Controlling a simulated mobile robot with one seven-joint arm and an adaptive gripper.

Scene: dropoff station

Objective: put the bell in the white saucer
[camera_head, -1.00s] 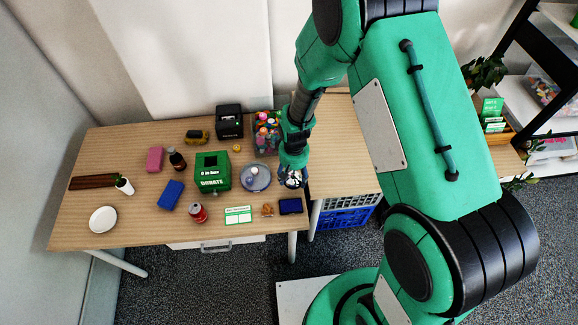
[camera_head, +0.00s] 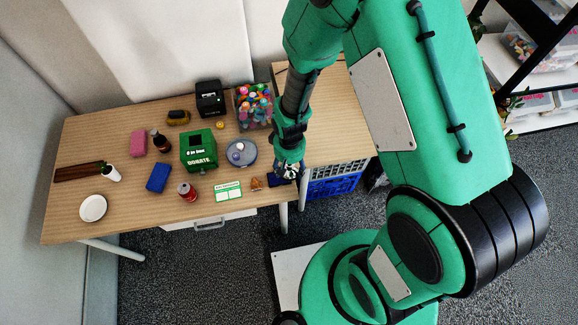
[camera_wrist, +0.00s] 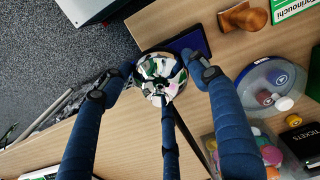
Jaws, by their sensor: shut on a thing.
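The bell (camera_wrist: 158,90) is a shiny, mirror-like silver dome, held between the fingers of my gripper (camera_wrist: 161,74) in the wrist view. My gripper (camera_head: 289,170) is shut on it at the right end of the wooden desk in the head view, where the bell is mostly hidden. The gripper is near a dark blue flat tablet-like thing (camera_head: 274,182). The white saucer (camera_head: 93,208) lies at the far left front of the desk and looks empty. It is well away from my gripper and does not show in the wrist view.
Between gripper and saucer stand a green donation box (camera_head: 198,151), a red can (camera_head: 187,192), a blue block (camera_head: 158,177) and a white cup (camera_head: 112,174). A round blue-grey dish (camera_head: 252,156) and a bin of colourful things (camera_head: 253,107) are close to my gripper. Desk around the saucer is clear.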

